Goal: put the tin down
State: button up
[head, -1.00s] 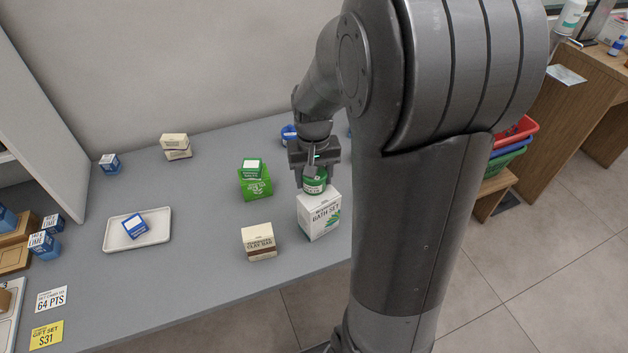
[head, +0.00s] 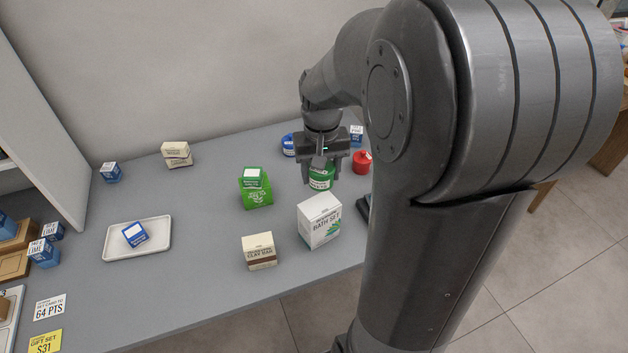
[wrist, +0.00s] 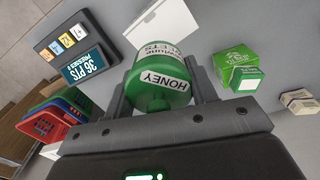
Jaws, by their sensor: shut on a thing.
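The tin (head: 320,178) is a round green one with a white label; in the wrist view the tin (wrist: 158,78) reads "HONEY". My gripper (head: 321,172) is shut on it, with one finger on each side. In the head view the tin is behind the white bath set box (head: 320,221), near the counter's right part. I cannot tell whether its underside touches the counter (head: 200,255).
A red tin (head: 361,163) stands close to the right, and a blue tin (head: 288,146) behind to the left. A green carton (head: 256,188) and a clay bar box (head: 259,251) are further left. A white tray (head: 152,244) holds a blue box. Bare counter lies between tray and carton.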

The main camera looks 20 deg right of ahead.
aim_at(319, 189)
jog(key=s+d+r+n, duration=0.6)
jog(key=s+d+n, duration=0.2)
jog(key=s+n, duration=0.1)
jog(key=w+a+f, duration=0.2)
jog(key=a, duration=0.1)
jog(key=w+a+f, duration=0.2)
jog(key=a, duration=0.1)
jog(key=w+a+f, duration=0.2)
jog(key=a, duration=0.1)
jog(key=shift+w+a+f, duration=0.15)
jog(key=shift+w+f, duration=0.2)
jog(key=shift+w, duration=0.05)
jog(key=shift+f, duration=2.05)
jog(key=o, duration=1.1)
jog(key=shift+f, duration=0.1)
